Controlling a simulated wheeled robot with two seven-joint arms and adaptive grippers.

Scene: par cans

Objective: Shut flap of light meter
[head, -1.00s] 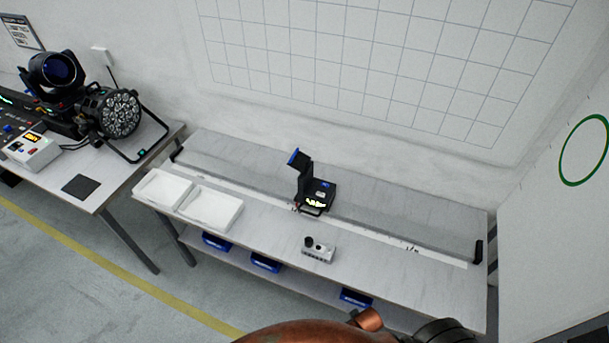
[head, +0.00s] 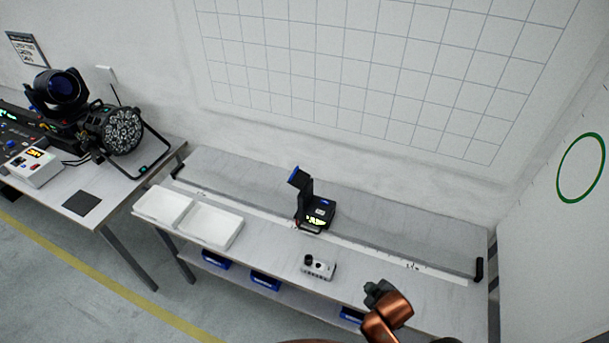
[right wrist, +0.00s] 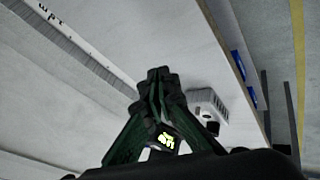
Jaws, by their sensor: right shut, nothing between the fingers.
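The light meter (head: 318,213) is a black device with a glowing yellow-green display, standing on the bench by the long rail. Its flap (head: 301,187), black with a blue end, stands raised on the left side. In the right wrist view the lit display (right wrist: 167,140) shows through the gap behind my fingers; the rest of the meter is mostly hidden there. My right gripper (head: 376,291) is above the front right of the bench, apart from the meter. In the wrist view its fingertips (right wrist: 157,78) meet with nothing between them. My left gripper is not in view.
A small grey box with knobs (head: 318,266) sits in front of the meter. Two white trays (head: 210,225) stand at the bench's left. A rail (head: 400,262) runs along the bench. Blue bins (head: 265,280) are on the lower shelf. The bench right of the meter is clear.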

